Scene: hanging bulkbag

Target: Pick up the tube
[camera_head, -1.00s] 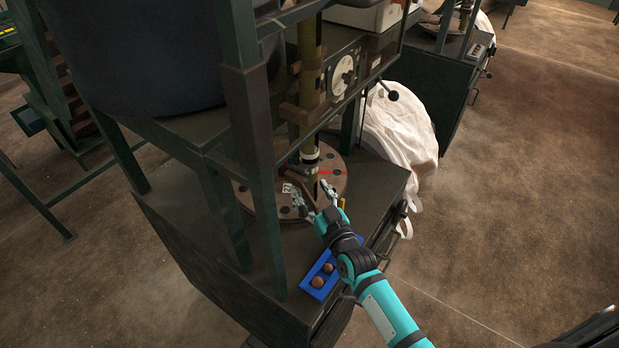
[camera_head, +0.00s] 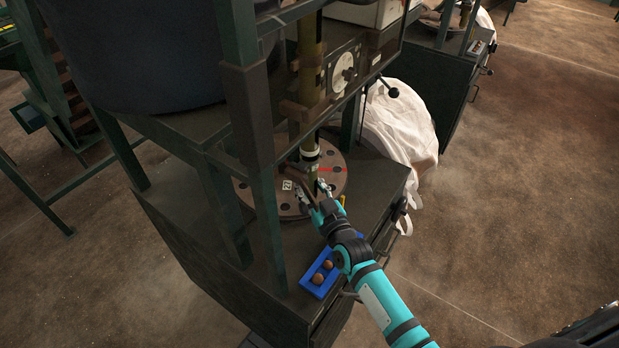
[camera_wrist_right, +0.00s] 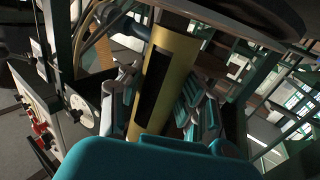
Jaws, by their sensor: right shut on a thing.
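The tube (camera_head: 312,172) stands upright above the round brown plate on the machine. In the right wrist view it is a yellow-gold cylinder (camera_wrist_right: 171,70) with a long dark slot, tilted in the picture. My right gripper (camera_head: 317,188) is at the tube's lower part, and its fingers (camera_wrist_right: 160,108) lie on both sides of the tube, shut on it. The tube's bottom end is hidden behind my gripper. My left gripper is not in view.
The round plate (camera_head: 246,194) with holes lies under the tube. Dark green posts (camera_head: 268,215) stand close on the left. A blue tray (camera_head: 313,290) with round brown things sits at the front edge.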

